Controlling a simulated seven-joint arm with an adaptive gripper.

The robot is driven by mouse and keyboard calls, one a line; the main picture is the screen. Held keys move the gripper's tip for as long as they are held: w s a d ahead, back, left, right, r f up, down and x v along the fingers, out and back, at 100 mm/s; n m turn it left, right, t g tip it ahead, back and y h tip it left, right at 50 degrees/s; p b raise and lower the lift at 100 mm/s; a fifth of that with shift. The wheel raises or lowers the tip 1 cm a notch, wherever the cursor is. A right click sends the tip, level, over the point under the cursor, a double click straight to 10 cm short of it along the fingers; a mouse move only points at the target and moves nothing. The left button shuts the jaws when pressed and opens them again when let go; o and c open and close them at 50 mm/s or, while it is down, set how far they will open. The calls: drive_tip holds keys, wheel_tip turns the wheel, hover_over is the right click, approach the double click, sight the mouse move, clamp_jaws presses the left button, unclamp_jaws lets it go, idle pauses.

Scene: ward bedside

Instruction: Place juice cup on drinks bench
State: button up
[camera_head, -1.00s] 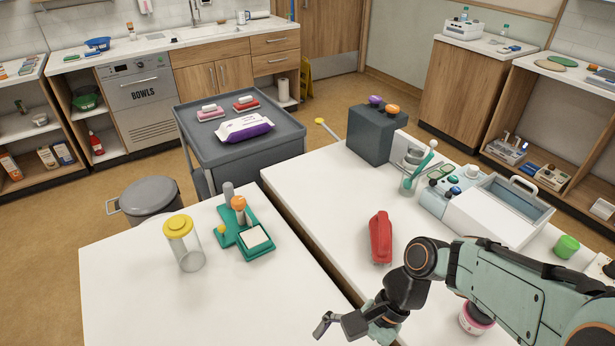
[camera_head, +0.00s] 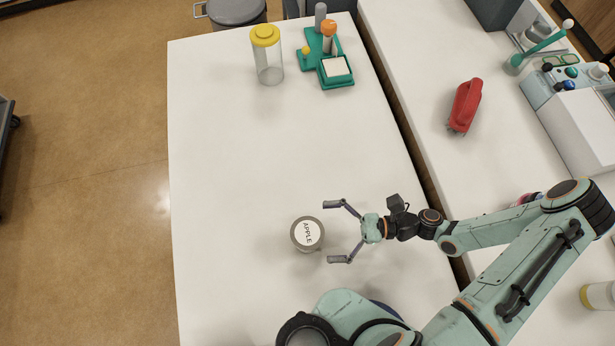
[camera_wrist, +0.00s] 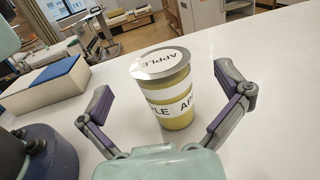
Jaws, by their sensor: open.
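The juice cup (camera_head: 307,233), labelled APPLE, stands upright on the white table (camera_head: 230,150) in the head view. In the wrist view the cup (camera_wrist: 165,88) shows a silver lid, a yellow body and a white label band. My gripper (camera_head: 334,232) is open, its fingers pointing left toward the cup. In the wrist view the gripper's fingers (camera_wrist: 163,106) are spread to either side of the cup, with gaps between. I cannot tell which surface is the drinks bench.
A clear jar with a yellow lid (camera_head: 267,58) and a green stand (camera_head: 330,66) are at the table's far end. A red object (camera_head: 465,105) lies on the right-hand table. In the wrist view a box with a blue top (camera_wrist: 48,82) is at left.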

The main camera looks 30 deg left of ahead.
sight(310, 233)
drive_tip(key=shift+x, duration=1.7)
drive_tip(key=c, duration=1.3)
